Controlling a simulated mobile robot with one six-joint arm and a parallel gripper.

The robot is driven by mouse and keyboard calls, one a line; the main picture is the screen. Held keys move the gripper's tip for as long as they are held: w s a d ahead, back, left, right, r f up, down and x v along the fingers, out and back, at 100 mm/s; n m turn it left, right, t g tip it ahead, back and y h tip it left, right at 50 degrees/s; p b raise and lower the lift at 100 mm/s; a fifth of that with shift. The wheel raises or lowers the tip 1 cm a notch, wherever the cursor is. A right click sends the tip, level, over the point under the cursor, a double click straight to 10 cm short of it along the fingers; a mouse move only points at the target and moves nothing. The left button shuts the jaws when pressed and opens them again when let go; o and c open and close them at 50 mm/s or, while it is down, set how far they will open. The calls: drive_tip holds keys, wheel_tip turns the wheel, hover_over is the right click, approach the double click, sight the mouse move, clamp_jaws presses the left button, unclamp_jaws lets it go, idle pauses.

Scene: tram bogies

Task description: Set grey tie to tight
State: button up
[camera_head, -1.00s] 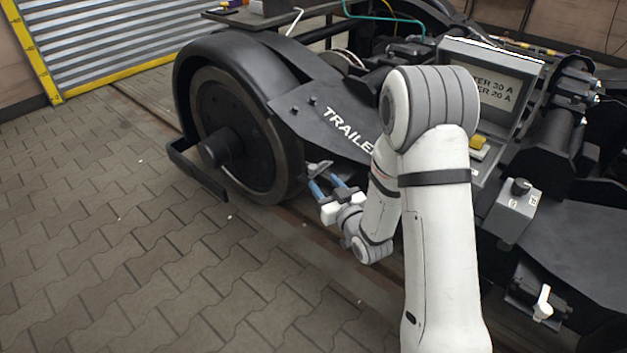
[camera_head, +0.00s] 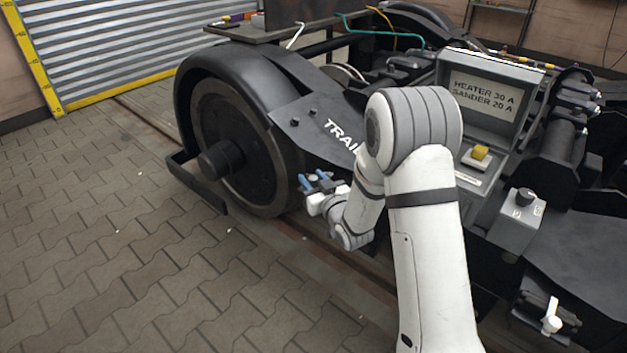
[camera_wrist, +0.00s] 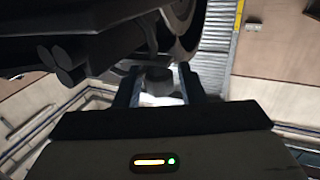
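My gripper (camera_head: 313,178) is at the side of the black bogie, just right of the wheel and below the white lettering. Its two blue fingers stand apart. In the head view the tie cannot be clearly made out at the fingertips.
The large wheel (camera_head: 250,150) is close to my gripper on the left. An open grey box (camera_head: 490,95) with a lettered panel and yellow knob (camera_head: 480,152) stands behind my arm. A small knob box (camera_head: 520,212) and white lever (camera_head: 552,318) are at right. The paved floor at left is clear.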

clamp_jaws()
drive_tip(key=shift+s+a+b, duration=0.6)
drive_tip(key=shift+s+a, duration=0.4)
drive_tip(key=shift+s, duration=0.2)
drive_tip(key=shift+o, duration=1.2)
unclamp_jaws()
drive_tip(key=p+v, duration=0.2)
drive_tip(key=v, duration=0.5)
drive_tip(key=shift+s+d, duration=0.2)
drive_tip(key=shift+s, duration=0.15)
